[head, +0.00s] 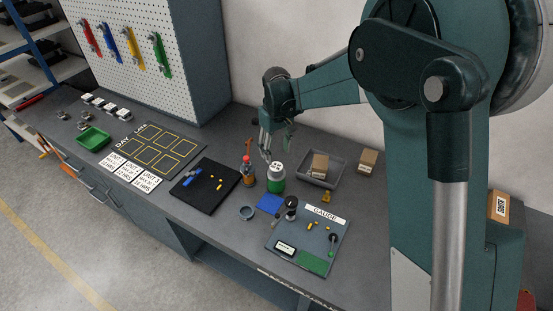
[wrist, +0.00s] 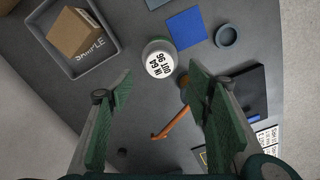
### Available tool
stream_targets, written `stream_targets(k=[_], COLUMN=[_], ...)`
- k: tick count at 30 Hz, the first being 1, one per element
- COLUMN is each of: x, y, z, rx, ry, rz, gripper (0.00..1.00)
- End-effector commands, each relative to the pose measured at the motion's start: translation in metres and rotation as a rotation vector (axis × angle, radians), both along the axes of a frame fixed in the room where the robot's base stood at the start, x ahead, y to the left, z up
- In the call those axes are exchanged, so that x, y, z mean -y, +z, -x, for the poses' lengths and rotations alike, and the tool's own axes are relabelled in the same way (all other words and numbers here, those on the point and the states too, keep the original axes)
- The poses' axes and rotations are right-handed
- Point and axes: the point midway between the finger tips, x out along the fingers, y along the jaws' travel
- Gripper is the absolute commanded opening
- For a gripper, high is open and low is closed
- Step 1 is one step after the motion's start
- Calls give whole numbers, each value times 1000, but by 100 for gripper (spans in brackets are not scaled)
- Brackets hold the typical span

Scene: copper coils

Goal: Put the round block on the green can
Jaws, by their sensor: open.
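The green can (head: 277,185) stands upright on the bench near its middle. A round white piece (head: 277,168) with dark marks sits on top of the can. In the wrist view this round white piece (wrist: 160,63) reads "IN 64 OUT 96" and covers most of the can. I cannot tell whether it is the round block or the can's own lid. My gripper (head: 267,152) is open above and just left of the can in the head view. In the wrist view its fingers (wrist: 160,82) are spread, with nothing held between them.
A grey tray (head: 337,181) with a cardboard box is to the right. A blue square (head: 269,203), a small grey dish (head: 273,217) and a gauge board (head: 301,262) lie in front. A black mat (head: 193,200) is left.

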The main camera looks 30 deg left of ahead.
Motion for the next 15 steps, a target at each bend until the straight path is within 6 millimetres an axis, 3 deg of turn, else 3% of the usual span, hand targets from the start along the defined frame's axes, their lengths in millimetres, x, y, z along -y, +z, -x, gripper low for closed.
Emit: stream_targets(k=[6,15], x=[0,0], y=[21,26], z=[0,0], rx=[0,0], ry=[0,0], rz=[0,0], gripper=[49,49])
